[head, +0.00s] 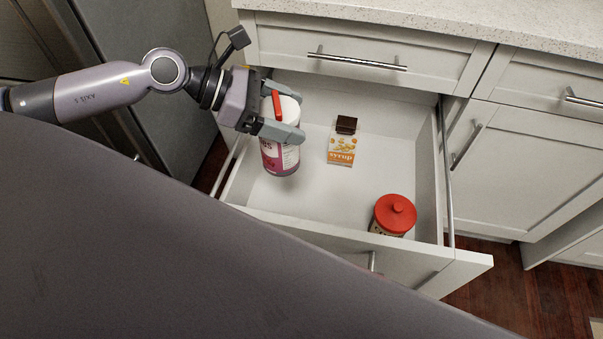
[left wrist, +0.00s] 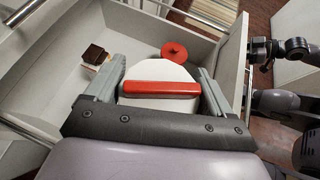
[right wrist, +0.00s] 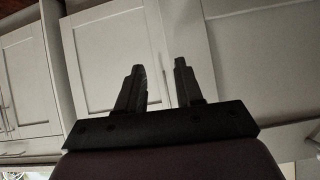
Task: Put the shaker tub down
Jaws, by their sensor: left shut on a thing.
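The shaker tub (head: 280,152) is a white and magenta cylinder with a white lid and a red flip bar. My left gripper (head: 281,112) is shut on its upper part and holds it upright over the left side of the open drawer (head: 320,204). I cannot tell whether its base touches the drawer floor. In the left wrist view the tub's lid (left wrist: 160,75) sits between the two fingers. My right gripper (right wrist: 160,85) shows only in the right wrist view, with its fingers apart and nothing between them, facing cabinet doors.
In the drawer are an orange and white syrup carton (head: 341,149) with a dark top and a jar with a red lid (head: 396,213) near the front right. Drawer floor is free between them. The counter (head: 450,18) is above the drawer.

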